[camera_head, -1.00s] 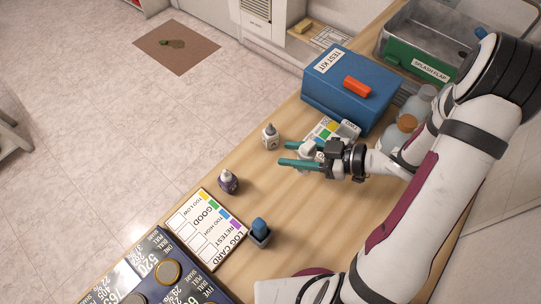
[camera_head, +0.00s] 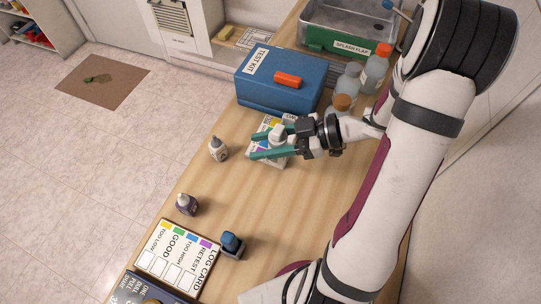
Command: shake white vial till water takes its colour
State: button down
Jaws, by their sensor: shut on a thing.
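The white vial (camera_head: 279,136) is a small pale shape between my gripper's teal fingers, in the middle of the head view. My gripper (camera_head: 268,145) is shut on it, with the fingers pointing left. Gripper and vial appear over the colour chart card (camera_head: 257,157) and hide part of it. The height above the table cannot be told. The vial's contents and the water's colour are too small to make out.
The blue test kit box (camera_head: 262,92) and orange-capped bottles (camera_head: 376,70) stand behind. A blue block in a holder (camera_head: 231,245) and log card (camera_head: 178,258) are in front. Mid-table is clear.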

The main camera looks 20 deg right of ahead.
aim_at(272, 131)
notch_tip(272, 131, up, 9)
notch_tip(272, 131, down, 5)
jog(key=shift+r, duration=0.1)
notch_tip(272, 131, up, 5)
notch_tip(272, 131, down, 5)
jog(key=shift+r, duration=0.1)
